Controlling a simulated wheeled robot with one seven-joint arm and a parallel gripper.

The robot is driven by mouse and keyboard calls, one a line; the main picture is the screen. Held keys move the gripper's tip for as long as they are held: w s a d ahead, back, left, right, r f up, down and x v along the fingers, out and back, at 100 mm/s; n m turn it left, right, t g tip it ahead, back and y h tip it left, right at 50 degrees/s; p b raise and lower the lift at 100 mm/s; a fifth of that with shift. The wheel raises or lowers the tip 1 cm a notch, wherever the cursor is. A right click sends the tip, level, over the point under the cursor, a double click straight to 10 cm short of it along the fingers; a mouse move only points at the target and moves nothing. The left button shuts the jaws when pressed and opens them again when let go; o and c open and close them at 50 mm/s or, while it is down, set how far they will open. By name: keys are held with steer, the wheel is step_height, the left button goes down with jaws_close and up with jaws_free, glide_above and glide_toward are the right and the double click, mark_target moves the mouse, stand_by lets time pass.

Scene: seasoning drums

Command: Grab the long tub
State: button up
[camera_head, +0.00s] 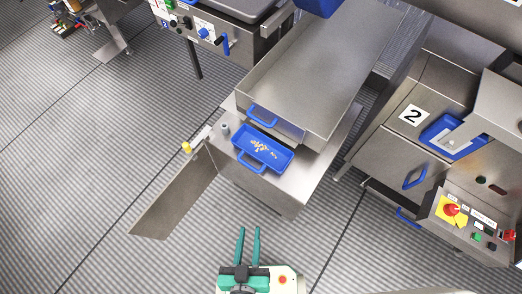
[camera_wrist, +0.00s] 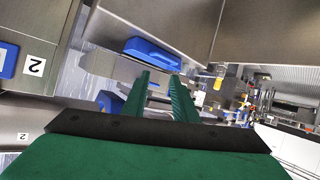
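A blue tub (camera_head: 262,153) with a looped handle at its near end sits on the metal stand in the middle of the head view. Some yellowish bits lie in it. Whether this is the long tub is not certain. A blue shape beyond the fingers in the wrist view (camera_wrist: 152,52) looks like a tub seen from the side. My gripper (camera_head: 248,232) is near the bottom of the head view, short of the stand and apart from the tub. Its two green fingers, also in the wrist view (camera_wrist: 159,78), are spread with nothing between them.
A long metal tray (camera_head: 325,70) with a blue handle lies above and behind the tub. An open metal door (camera_head: 175,200) swings out at left. A cabinet marked 2 (camera_head: 385,155) and a control panel (camera_head: 465,220) stand at right.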

steer(key=a+f+n+g+h, duration=0.1)
steer(key=a+f+g, duration=0.2)
steer(key=a+f, duration=0.3)
steer(key=w+a+f+n+g+y, duration=0.1)
steer(key=w+a+f+n+g, duration=0.15)
steer(key=w+a, duration=0.35)
steer(key=w+a+f+n+g, duration=0.2)
steer(key=w+a+g, duration=0.1)
steer(key=w, duration=0.5)
step_height(320, 180, up, 12)
steer(key=f+n+g+y, duration=0.1)
steer(key=n+g, duration=0.4)
glide_above(254, 156)
steer(key=shift+t, duration=0.25)
steer(key=shift+f, duration=5.05)
jaws_close()
